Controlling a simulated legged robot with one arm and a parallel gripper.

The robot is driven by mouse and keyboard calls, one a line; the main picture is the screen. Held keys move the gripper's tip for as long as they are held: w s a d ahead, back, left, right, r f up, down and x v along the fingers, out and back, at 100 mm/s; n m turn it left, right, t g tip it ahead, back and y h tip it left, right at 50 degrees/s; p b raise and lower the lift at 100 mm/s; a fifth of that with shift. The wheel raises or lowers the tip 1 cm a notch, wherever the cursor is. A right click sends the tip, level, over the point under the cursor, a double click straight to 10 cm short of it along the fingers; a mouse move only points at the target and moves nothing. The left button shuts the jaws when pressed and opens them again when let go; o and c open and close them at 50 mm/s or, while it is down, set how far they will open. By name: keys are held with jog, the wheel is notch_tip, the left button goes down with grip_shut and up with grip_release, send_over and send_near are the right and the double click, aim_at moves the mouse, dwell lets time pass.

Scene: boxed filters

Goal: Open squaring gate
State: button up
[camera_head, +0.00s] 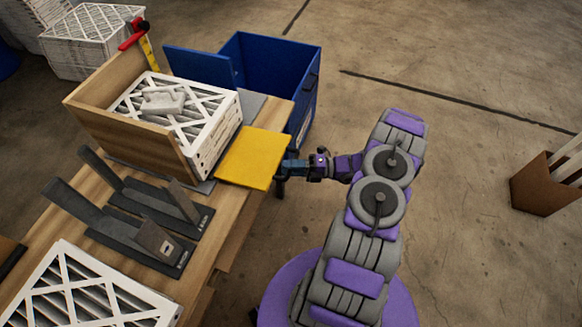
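A flat yellow panel (253,158), which looks like the squaring gate, lies at the right end of the wooden box frame (130,135), over the bench edge. It looks roughly level and reaches out past the stack of filters (195,105) in the frame. A grey-white block-like piece (163,100) rests on top of the stack. My gripper (281,184) is at the panel's right edge, against it or just under it. The fingers are small, dark and partly hidden by the panel, so I cannot tell whether they are open or shut on its edge.
A blue bin (277,75) with a raised blue flap (199,66) stands behind the bench. Dark angled brackets (130,220) and another white filter (85,292) sit on the near bench. More filters (88,40) stand at the back left. A brown box (543,187) is at the right. The floor between is clear.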

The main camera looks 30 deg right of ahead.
grip_shut()
dwell(0.3)
jog(key=r+p, duration=0.1)
jog(key=p, duration=0.1)
jog(key=r+h+p, duration=0.1)
jog(key=r+p, duration=0.1)
jog(key=shift+w+a+g+p, duration=0.2)
jog(key=shift+g+p, duration=0.1)
jog(key=shift+p, duration=0.1)
jog(key=shift+m+g+h, duration=0.5)
jog(key=shift+m+h, duration=0.1)
jog(key=shift+h, duration=0.2)
jog(key=r+p, duration=0.2)
jog(key=p, duration=0.1)
jog(key=w+r+p, duration=0.1)
jog(key=r+p, duration=0.1)
jog(key=shift+w+a, duration=0.1)
jog(key=shift+a, duration=0.25)
